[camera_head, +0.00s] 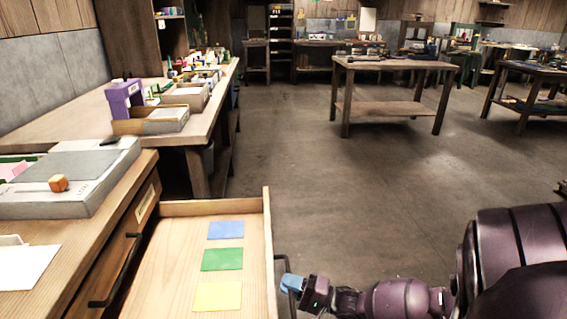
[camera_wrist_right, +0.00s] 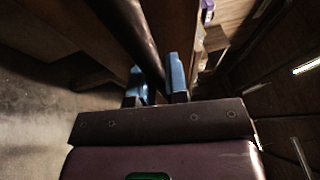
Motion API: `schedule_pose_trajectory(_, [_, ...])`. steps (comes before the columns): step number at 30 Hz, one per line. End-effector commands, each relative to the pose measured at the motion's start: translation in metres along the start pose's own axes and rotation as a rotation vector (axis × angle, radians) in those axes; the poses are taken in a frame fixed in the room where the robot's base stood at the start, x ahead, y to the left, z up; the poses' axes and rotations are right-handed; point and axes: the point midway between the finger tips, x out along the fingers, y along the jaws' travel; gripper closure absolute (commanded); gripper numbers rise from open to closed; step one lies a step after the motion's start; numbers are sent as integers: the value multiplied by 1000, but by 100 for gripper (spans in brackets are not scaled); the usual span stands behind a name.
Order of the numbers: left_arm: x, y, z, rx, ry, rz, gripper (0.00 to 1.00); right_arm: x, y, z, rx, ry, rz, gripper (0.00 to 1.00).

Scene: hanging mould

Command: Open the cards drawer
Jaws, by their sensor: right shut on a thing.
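The cards drawer (camera_head: 178,262) is pulled well out from the wooden cabinet at the left in the head view. Three cards lie flat on its floor: a blue card (camera_head: 226,230), a green card (camera_head: 222,259) and a yellow card (camera_head: 218,296). A dark bar handle (camera_head: 279,266) is on the drawer's front. My right gripper (camera_head: 291,283) has its blue fingertips at this handle. In the right wrist view, the dark handle bar (camera_wrist_right: 141,42) runs between the two blue fingers (camera_wrist_right: 157,87), which are shut on it. My left gripper is not in view.
A second drawer handle (camera_head: 116,270) is on the cabinet front beside the open drawer. A grey box (camera_head: 68,180) with a small orange block (camera_head: 58,183) stands on the cabinet top. The floor (camera_head: 330,200) beyond the drawer is clear up to a wooden table (camera_head: 392,66).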

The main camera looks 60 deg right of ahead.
Motion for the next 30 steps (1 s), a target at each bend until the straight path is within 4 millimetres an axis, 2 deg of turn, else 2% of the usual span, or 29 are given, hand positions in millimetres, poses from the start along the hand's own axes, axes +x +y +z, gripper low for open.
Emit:
schedule_pose_trajectory(8, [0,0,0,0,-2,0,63,0,0,0,-1,-1,0,100])
schedule_pose_trajectory(9, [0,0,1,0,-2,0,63,0,0,0,-1,-1,0,81])
schedule_pose_trajectory(13, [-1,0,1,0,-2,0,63,0,0,0,-1,-1,0,61])
schedule_pose_trajectory(23, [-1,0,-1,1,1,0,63,-2,0,0,0,0,1,61])
schedule_pose_trajectory(26, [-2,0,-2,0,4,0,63,-10,0,0,0,0,2,61])
schedule_pose_trajectory(30, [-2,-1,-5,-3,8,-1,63,-32,0,0,-1,1,2,61])
